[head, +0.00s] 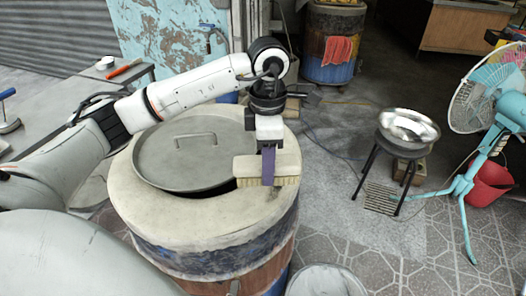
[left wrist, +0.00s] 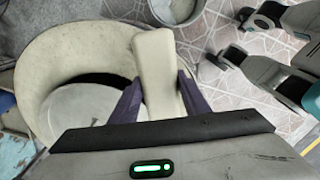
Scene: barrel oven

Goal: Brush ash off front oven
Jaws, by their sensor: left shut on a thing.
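The front barrel oven (head: 145,205) has a wide pale top around a round metal lid (head: 185,155). The lid sits off-centre, with a dark gap along its near right edge. My left gripper (head: 268,167) is shut on a pale block brush (head: 247,167), bristles down, at the right of the oven top. I cannot tell whether the bristles touch the top. In the left wrist view the brush (left wrist: 157,70) lies between the purple fingers (left wrist: 158,97), over the oven's pale rim (left wrist: 45,60). No distinct ash shows.
A metal bowl (head: 408,126) on a black stool, a turquoise fan (head: 487,150) and a red basin (head: 490,183) stand right. A grey table (head: 50,110) is left. Another barrel oven (head: 333,45) with a red cloth stands behind.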

